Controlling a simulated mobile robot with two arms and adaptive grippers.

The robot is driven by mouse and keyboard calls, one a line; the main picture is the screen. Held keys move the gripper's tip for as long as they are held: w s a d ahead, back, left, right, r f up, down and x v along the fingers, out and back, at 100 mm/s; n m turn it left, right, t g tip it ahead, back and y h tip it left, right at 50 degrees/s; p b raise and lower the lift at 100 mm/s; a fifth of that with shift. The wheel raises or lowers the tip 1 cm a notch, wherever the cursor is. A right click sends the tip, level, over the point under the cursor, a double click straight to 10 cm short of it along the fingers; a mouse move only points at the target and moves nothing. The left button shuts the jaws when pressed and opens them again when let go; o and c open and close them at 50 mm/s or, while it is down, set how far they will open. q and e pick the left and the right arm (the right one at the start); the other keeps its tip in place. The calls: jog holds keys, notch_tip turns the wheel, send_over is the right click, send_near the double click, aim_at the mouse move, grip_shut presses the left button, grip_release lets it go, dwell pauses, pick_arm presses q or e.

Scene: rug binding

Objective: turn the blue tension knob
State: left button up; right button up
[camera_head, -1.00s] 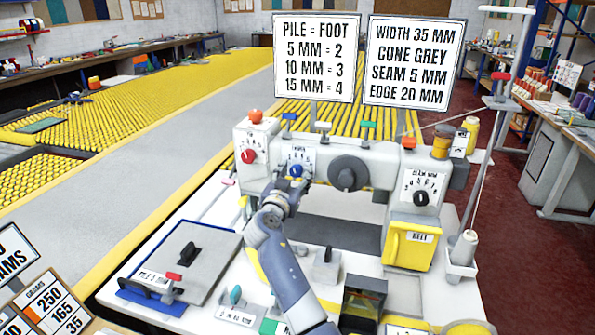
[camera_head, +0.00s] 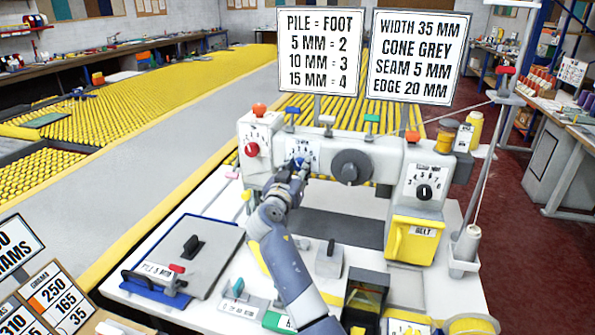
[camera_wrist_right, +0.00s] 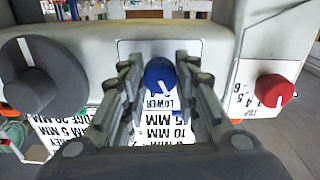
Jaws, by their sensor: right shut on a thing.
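The blue tension knob (camera_head: 299,162) sits on a white dial plate on the front of the grey-white sewing machine (camera_head: 385,150). My right gripper (camera_head: 296,172) reaches up to it from below and partly covers it. In the right wrist view, which is upside down, the blue knob (camera_wrist_right: 160,75) with its white pointer line lies between the two fingers of the right gripper (camera_wrist_right: 159,80). The gripper is shut on it. The dial's numbers are mostly hidden there. My left gripper is not in view.
A red knob (camera_head: 251,149) is left of the blue one, and a big dark grey knob (camera_head: 351,167) is right of it. A black knob (camera_head: 424,191) is farther right, above a yellow belt cover (camera_head: 413,240). A dark plate (camera_head: 205,250) lies at front left.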

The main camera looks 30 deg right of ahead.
jog(key=shift+n, duration=1.1)
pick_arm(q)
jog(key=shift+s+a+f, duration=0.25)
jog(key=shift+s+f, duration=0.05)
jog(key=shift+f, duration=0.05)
pick_arm(e)
jog(key=shift+r+n, duration=0.1)
jog(key=shift+n, duration=0.7)
jog(key=shift+d, duration=0.1)
jog(key=o, duration=0.8)
jog(key=shift+o, duration=1.2)
jog(key=v, duration=1.2)
